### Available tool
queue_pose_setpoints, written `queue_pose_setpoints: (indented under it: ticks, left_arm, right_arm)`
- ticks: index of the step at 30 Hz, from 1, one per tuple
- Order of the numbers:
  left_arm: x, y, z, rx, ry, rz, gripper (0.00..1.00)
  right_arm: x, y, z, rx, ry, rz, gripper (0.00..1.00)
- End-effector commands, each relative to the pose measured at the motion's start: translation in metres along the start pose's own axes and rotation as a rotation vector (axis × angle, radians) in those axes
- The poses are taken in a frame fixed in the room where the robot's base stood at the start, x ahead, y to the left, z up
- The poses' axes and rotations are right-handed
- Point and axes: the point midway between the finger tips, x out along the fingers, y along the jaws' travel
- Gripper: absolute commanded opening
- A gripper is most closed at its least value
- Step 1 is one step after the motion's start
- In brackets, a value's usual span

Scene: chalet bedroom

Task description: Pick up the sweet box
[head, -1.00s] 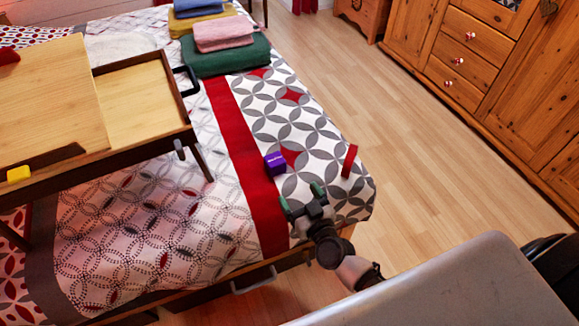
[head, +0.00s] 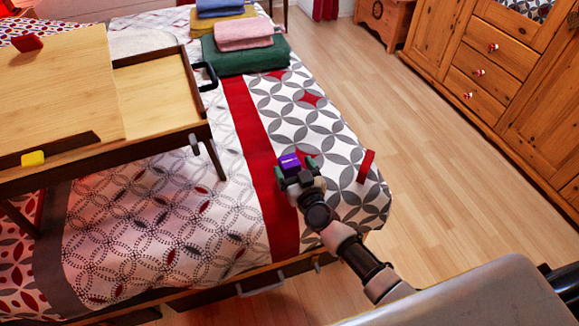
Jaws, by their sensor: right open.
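The sweet box is a small purple box (head: 289,161) on the patterned bed cover, beside the red stripe. My right gripper (head: 295,165) is open, with its green-tipped fingers at the near side of the box, one towards its left and one towards its right. The gripper hides the lower front of the box. I cannot tell whether the fingers touch it. My left gripper is not in view.
A wooden bed tray table (head: 160,95) stands on the left of the bed, with a yellow block (head: 33,158) on its edge. Folded towels (head: 245,59) are stacked at the back. A red object (head: 366,166) lies near the bed's right edge. Floor to the right is clear.

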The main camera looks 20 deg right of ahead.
Motion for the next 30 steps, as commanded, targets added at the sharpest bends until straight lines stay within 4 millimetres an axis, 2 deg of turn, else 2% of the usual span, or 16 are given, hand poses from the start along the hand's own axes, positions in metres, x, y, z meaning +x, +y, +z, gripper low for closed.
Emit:
queue_pose_setpoints:
  ticks: [5, 16, 28, 30]
  left_arm:
    - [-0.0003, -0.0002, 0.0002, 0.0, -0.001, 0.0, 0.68]
    - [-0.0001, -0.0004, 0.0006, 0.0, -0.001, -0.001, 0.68]
    - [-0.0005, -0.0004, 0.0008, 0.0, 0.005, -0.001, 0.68]
    - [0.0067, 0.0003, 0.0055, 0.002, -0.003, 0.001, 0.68]
  right_arm:
    - [0.0001, -0.0002, -0.0003, 0.0, 0.0, -0.001, 0.83]
    - [-0.0001, -0.0001, -0.0003, 0.0, 0.0, -0.001, 0.29]
    - [-0.0001, -0.0001, -0.0037, 0.0, 0.001, 0.0, 0.29]
    - [-0.0001, -0.0002, -0.0062, 0.0, 0.001, -0.001, 0.29]
